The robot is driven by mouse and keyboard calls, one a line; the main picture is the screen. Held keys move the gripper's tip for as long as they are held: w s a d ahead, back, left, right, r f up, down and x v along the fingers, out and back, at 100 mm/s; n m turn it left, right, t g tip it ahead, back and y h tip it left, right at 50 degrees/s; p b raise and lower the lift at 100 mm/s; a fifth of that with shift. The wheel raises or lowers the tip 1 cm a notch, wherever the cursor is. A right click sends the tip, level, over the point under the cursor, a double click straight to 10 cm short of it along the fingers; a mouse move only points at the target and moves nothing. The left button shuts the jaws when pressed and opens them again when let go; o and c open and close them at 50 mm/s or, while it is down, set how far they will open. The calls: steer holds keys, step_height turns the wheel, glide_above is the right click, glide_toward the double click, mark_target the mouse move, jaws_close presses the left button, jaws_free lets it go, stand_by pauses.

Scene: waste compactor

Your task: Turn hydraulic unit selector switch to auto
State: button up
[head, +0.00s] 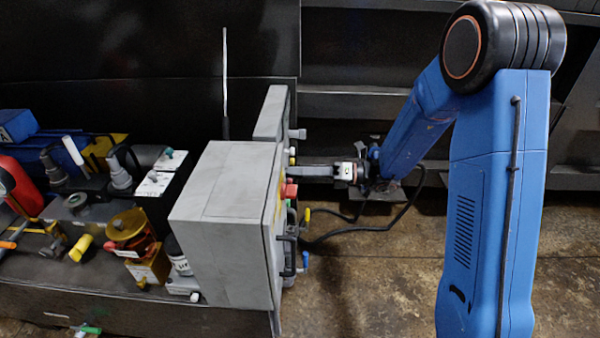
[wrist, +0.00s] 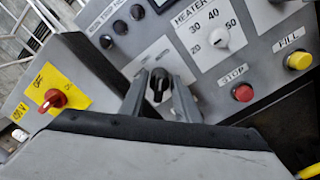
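A black selector switch (wrist: 158,86) sits on the grey control panel (wrist: 262,18), in the middle of the wrist view. Its label is too small to read. My gripper (wrist: 159,82) points at the panel with one finger on each side of the switch. The fingers look parted, with a narrow gap beside the knob; I cannot tell whether they touch it. In the head view my gripper (head: 296,172) reaches from the right to the front of the grey control box (head: 225,205); the switch is hidden there.
Near the switch are a white heater dial (wrist: 219,39), a red stop button (wrist: 243,92) and a yellow button (wrist: 299,60). A red rotary switch (wrist: 54,98) on a yellow plate is at the left. A cluttered bench (head: 60,275) stands left of the box.

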steer(key=shift+d, duration=0.1)
steer(key=d, duration=1.7)
steer(key=shift+s, duration=0.3)
steer(key=shift+d, duration=0.1)
steer(key=s+r+n+g+h, duration=0.35)
steer(key=s+n+h, duration=0.55)
steer(key=s+n, duration=0.75)
steer(key=s+d+r+n+t+h, duration=0.2)
steer(key=s+d+n+t+h, duration=0.2)
steer(key=s+d+n, duration=0.1)
steer(key=s+d+r+n+t+h, duration=0.3)
steer(key=s+d+n+h, duration=0.2)
steer(key=s+d+n, duration=0.1)
steer(key=shift+s+d+t, duration=0.35)
steer(key=shift+s+d, duration=0.45)
steer(key=shift+s, duration=0.45)
